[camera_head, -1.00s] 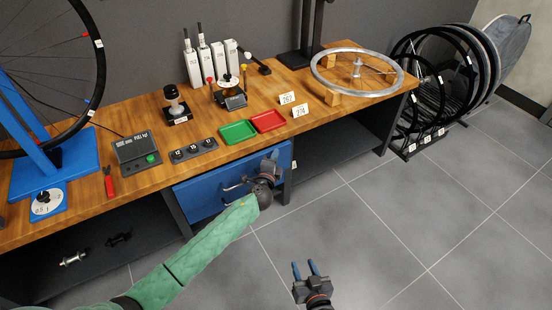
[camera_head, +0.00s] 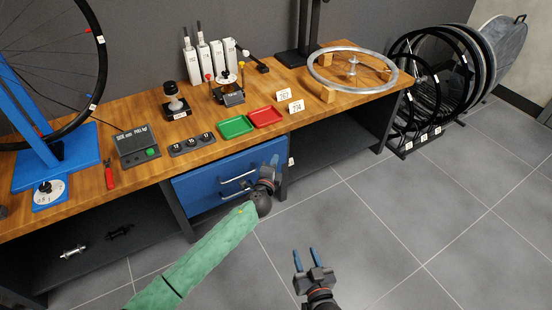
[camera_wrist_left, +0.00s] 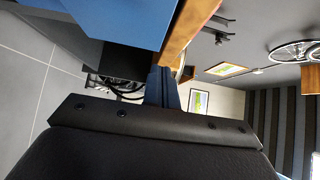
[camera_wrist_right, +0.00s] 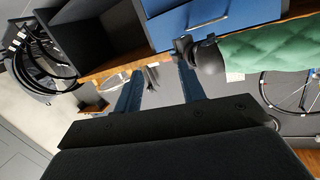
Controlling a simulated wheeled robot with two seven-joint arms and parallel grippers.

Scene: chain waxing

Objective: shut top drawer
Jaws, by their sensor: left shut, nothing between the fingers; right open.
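The blue drawer unit (camera_head: 205,187) hangs under the workbench, with two silver handles on its front. The top drawer (camera_head: 240,165) looks about flush with the bench edge; a small gap cannot be told. My left gripper (camera_head: 274,160) is shut and empty, with its fingertips at the right end of the top drawer's front. Whether they touch it is unclear. In the left wrist view the shut fingers (camera_wrist_left: 161,85) are beside the blue front (camera_wrist_left: 125,15). My right gripper (camera_head: 309,259) is open and empty over the floor, well away from the drawers. Blue drawers also show in the right wrist view (camera_wrist_right: 180,25).
An open shelf bay (camera_head: 325,150) lies right of the drawers. The floor in front is clear.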

